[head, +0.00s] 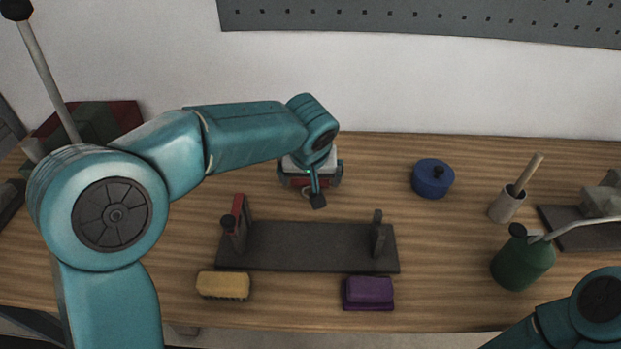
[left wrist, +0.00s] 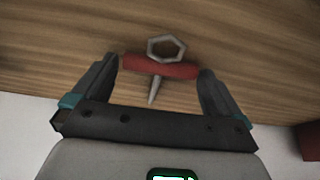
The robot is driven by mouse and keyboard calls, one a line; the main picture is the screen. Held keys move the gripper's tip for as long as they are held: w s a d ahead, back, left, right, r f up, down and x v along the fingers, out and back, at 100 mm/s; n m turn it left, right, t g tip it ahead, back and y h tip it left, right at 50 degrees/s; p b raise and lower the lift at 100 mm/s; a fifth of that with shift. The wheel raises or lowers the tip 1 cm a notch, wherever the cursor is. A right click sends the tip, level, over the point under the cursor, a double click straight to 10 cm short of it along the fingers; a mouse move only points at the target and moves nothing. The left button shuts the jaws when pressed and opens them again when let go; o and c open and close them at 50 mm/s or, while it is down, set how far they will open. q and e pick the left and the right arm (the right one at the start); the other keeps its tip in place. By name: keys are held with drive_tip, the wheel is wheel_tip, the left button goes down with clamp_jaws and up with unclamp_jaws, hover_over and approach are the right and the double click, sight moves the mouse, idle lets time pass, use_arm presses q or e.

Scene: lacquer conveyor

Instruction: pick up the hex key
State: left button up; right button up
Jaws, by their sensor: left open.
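The hex key has a red crossbar handle (left wrist: 160,67), a grey hexagonal ring on one side and a thin pointed shaft on the other. It lies over the wood tabletop in the left wrist view. My left gripper (left wrist: 158,65) is open, with one dark finger near each end of the red handle; whether they touch it is unclear. In the head view my left gripper (head: 311,180) is low over the back middle of the table, behind the dark rack, and mostly hides the key. My right gripper is out of view; only part of that arm shows at lower right.
A dark rack (head: 310,247) with two posts stands in front of the gripper. A yellow brush (head: 223,285) and a purple block (head: 368,293) lie before it. A blue pot (head: 432,178), a grey cup (head: 507,204) and a green oil can (head: 522,260) stand right.

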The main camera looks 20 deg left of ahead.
use_arm(q)
drive_tip(key=c, duration=0.9)
wheel_tip(320, 180, up, 20)
drive_tip(key=p, duration=0.4)
